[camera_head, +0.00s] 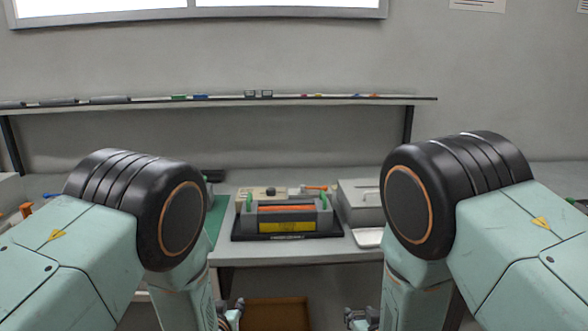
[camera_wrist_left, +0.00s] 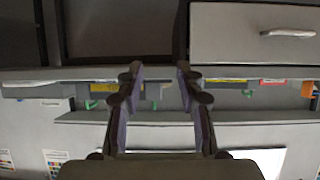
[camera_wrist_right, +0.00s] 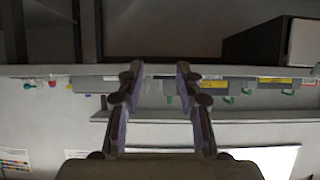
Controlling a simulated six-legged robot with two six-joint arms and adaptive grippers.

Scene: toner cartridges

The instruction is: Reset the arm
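Both of my arms are in the head view, with their thick black joints raised on either side and the forearms hanging down in front of the workbench. My left gripper (camera_head: 231,316) shows only in part at the bottom edge. In the left wrist view its two fingers (camera_wrist_left: 158,72) stand apart with nothing between them. My right gripper (camera_head: 360,318) is also cut off at the bottom edge. In the right wrist view its fingers (camera_wrist_right: 158,72) are apart and empty too. Neither gripper touches anything that I can see.
A grey workbench (camera_head: 330,252) stands ahead, below a wall shelf (camera_head: 300,99). On it, a dark tray holds a grey unit (camera_head: 326,217) with an orange strip and yellow label. A grey box (camera_head: 361,198) is to its right, a green mat (camera_head: 214,218) to its left. A brown box (camera_head: 277,315) is below.

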